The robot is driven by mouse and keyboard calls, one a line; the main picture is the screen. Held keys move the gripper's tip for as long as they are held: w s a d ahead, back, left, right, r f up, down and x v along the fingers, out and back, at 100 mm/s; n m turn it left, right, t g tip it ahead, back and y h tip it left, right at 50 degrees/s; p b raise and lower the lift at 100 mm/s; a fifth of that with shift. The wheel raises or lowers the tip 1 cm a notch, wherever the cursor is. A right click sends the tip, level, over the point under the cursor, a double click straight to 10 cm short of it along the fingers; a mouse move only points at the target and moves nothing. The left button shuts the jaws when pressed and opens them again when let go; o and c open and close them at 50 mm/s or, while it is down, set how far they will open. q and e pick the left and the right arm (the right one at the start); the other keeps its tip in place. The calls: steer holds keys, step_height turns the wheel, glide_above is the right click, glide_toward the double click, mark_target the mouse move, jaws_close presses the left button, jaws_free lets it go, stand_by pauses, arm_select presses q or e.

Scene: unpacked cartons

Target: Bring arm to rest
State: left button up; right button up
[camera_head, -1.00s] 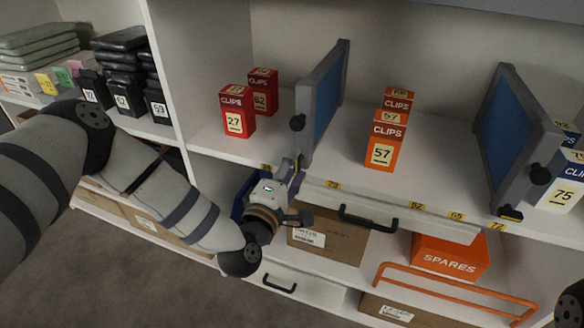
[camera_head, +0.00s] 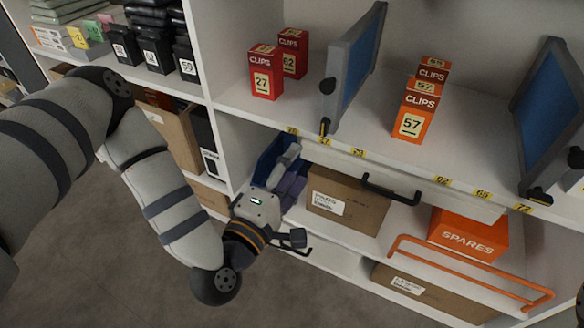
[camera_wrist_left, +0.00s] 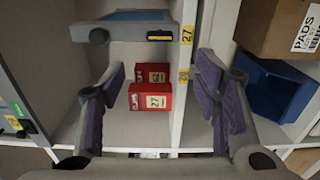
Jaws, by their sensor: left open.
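My left gripper (camera_head: 287,170) is in front of the shelving, below the edge of the middle shelf and beside a blue bin. In the left wrist view my left gripper (camera_wrist_left: 165,95) has its two purple-padded fingers spread wide, with nothing between the pads. Beyond them, red clips boxes (camera_wrist_left: 152,100) stand on the shelf. My left arm (camera_head: 165,190) comes in from the left, bent down at the elbow. My right gripper is not in view.
A blue-panelled divider (camera_head: 355,70) stands right of the red clips boxes (camera_head: 266,72). Orange clips boxes (camera_head: 415,108) stand farther right. A black drawer handle (camera_head: 390,190), a cardboard carton (camera_head: 345,200) and an orange rail (camera_head: 470,270) are near the gripper. Floor (camera_head: 110,270) at lower left is open.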

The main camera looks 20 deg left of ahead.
arm_select(q)
steer(key=shift+d, duration=0.1)
stand_by(0.3)
steer(key=s+d+f+m+g+h+p, duration=0.25)
steer(key=s+f+m+g, duration=0.35)
steer(key=s, duration=0.4)
steer(key=s+d+f+m+g+h+p, duration=0.1)
steer(key=s+d+f+m+g+p, duration=0.15)
steer(key=s+f+m+g, duration=0.5)
steer(key=s+a+r+m+g+y+p, duration=0.1)
steer(key=s+a, duration=0.4)
steer(key=s, duration=0.6)
steer(key=s+a+m+g+y+p, duration=0.1)
steer(key=s+a+m+g+y, duration=0.2)
steer(key=s+g, duration=0.3)
steer(key=s+a, duration=0.1)
steer(key=s, duration=0.3)
steer(key=shift+s+a+r+p, duration=0.3)
steer(key=shift+s+a+r, duration=0.05)
steer(key=shift+s+a, duration=0.05)
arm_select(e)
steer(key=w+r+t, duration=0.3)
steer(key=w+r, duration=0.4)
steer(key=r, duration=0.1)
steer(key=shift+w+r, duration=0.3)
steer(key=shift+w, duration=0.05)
